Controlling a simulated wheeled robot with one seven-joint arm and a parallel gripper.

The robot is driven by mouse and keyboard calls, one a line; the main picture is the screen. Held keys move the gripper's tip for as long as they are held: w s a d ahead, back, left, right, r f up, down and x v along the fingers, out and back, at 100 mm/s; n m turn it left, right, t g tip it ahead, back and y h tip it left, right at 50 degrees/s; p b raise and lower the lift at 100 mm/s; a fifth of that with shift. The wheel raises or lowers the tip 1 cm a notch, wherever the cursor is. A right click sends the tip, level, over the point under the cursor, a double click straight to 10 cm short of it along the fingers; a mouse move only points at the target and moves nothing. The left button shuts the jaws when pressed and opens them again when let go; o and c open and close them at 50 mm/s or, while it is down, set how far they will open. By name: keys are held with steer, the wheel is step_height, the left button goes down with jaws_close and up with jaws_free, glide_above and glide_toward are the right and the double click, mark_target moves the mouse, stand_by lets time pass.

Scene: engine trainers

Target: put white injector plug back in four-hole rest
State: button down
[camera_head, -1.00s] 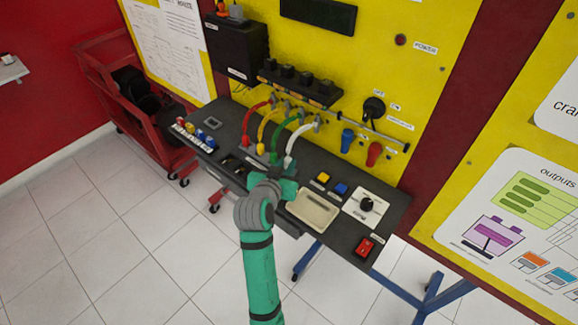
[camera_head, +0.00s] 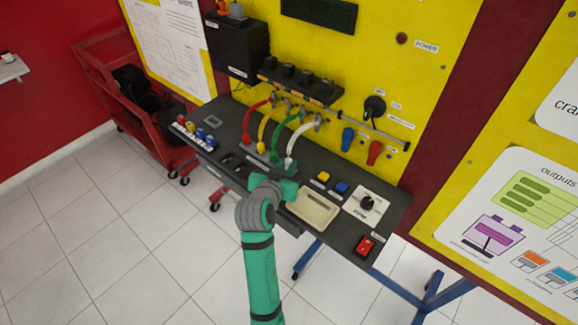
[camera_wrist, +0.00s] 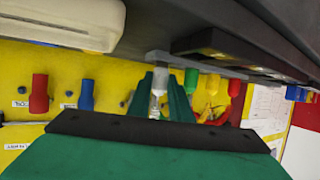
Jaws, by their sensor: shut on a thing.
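The white injector plug (camera_wrist: 159,82) sits upright in line between the two green fingers of my gripper (camera_wrist: 159,92), which is shut on it. In the head view my gripper (camera_head: 286,180) is at the bench's front middle, with the white plug and its white lead (camera_head: 297,143) just behind it. The grey four-hole rest (camera_wrist: 208,66) shows in the wrist view. The green plug (camera_wrist: 190,80), yellow plug (camera_wrist: 211,84) and red plug (camera_wrist: 234,87) stand at it in a row. The white plug is at the rest's end beside green; whether it is seated in the hole I cannot tell.
A beige tray (camera_head: 313,208) lies right of my gripper, with yellow and blue buttons (camera_head: 323,178) behind it. A dial panel (camera_head: 367,205) and red switch (camera_head: 366,246) are farther right. Coloured leads arch to the yellow board. Blue and red plugs (camera_head: 374,153) hang on the board.

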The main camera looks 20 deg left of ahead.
steer(key=shift+f, duration=0.35)
steer(key=c, duration=1.8)
jaws_free()
steer(key=shift+c, duration=0.2)
steer(key=shift+r+v, duration=0.2)
steer(key=shift+v, duration=1.05)
steer(key=shift+r+v, duration=0.25)
steer(key=shift+v, duration=0.95)
steer(key=shift+w, duration=0.2)
steer(key=shift+r, duration=2.55)
